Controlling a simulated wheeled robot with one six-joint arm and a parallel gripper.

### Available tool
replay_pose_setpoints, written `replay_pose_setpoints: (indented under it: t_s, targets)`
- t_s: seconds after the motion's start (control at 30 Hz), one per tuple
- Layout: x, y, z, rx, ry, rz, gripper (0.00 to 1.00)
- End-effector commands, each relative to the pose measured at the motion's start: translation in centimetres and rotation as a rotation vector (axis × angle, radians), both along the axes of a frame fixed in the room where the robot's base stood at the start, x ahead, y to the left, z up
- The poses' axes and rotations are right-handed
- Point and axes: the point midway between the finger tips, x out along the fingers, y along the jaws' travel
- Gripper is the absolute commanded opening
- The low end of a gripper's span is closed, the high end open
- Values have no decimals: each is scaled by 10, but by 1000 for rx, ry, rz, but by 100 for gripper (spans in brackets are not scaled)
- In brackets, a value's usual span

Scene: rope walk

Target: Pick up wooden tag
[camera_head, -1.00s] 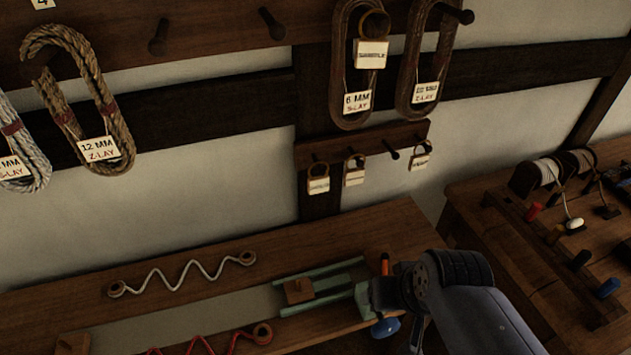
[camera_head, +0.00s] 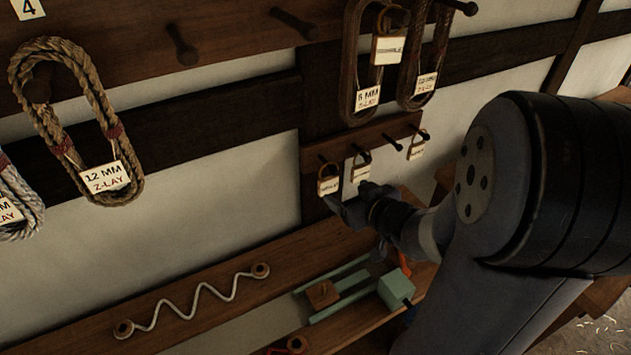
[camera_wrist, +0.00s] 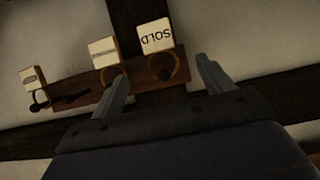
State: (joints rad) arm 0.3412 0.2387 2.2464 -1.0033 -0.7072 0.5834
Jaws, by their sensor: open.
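Three small wooden tags hang by loops from a peg rail (camera_head: 385,138) on the wall: a left tag (camera_head: 328,187), a middle tag (camera_head: 361,173) and a right tag (camera_head: 418,152). Another tag (camera_head: 388,49) hangs higher, in front of a dark rope coil. My gripper (camera_head: 348,199) is just below and in front of the left tag. In the wrist view my gripper (camera_wrist: 163,70) is open, with a tag reading SOLD (camera_wrist: 156,36), upside down, between and beyond the fingertips. The adjacent tag (camera_wrist: 103,51) is beside the left finger. I see no contact.
Rope coils, including one labelled 12 MM (camera_head: 112,160), hang at the left. The bench below holds a zigzag white cord (camera_head: 195,297) and a green slide fixture (camera_head: 340,289). My arm hides much of the right side.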

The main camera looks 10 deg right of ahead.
Motion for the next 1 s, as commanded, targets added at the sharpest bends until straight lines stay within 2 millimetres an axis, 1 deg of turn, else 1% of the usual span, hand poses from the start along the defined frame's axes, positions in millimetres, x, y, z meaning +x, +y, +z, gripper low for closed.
replay_pose_setpoints:
  t_s: [0.13, 0.27, 0.4, 0.67, 1.0]
  targets:
    - [9, 6, -5, 14, -4, 20, 75]
    - [27, 12, -14, 13, -1, 20, 75]
    - [42, 16, -19, 12, -3, 17, 75]
    - [56, 18, -23, 10, -3, 16, 75]
    - [92, 25, -36, 11, -3, 15, 75]
